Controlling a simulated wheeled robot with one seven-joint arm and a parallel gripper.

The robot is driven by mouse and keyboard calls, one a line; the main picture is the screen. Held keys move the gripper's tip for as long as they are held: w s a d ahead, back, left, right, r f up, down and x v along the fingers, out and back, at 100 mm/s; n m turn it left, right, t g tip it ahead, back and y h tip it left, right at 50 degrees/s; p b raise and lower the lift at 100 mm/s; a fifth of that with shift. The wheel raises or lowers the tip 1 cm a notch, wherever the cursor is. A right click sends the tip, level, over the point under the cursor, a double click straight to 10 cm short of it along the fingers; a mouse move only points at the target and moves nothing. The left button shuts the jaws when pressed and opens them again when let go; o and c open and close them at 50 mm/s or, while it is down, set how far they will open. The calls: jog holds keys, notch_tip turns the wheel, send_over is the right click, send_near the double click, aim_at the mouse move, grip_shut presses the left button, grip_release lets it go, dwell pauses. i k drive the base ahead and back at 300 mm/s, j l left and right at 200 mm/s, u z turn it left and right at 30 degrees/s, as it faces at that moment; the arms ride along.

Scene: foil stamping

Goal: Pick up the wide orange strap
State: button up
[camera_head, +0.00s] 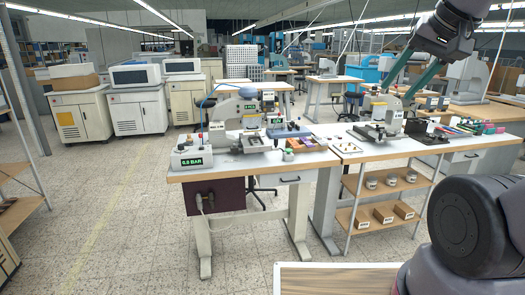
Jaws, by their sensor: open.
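My gripper (397,93) hangs at the upper right with its two teal fingers apart and nothing visible between them. It appears in front of the back part of the right workbench (440,148). A small group of orange, brown and purple pieces (305,143) lies on the left workbench (225,169), right of the stamping machine (250,115). The pieces are too small to tell which is the wide orange strap. My gripper appears up and to the right of them, well apart.
A grey box reading 0.0 BAR (193,159) stands at the left bench's front left. A wooden shelf (362,217) with jars and small boxes stands below the right bench. Small coloured items (480,126) lie at far right. The tiled floor (110,220) at left is clear.

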aim_at(294, 143)
jog(key=i+l+u, duration=0.35)
jog(key=i, duration=0.25)
jog(key=i+l+u, duration=0.35)
jog(key=i, duration=0.2)
jog(key=i+l+u, duration=0.3)
jog(key=i+l, duration=0.2)
jog(key=l, duration=0.15)
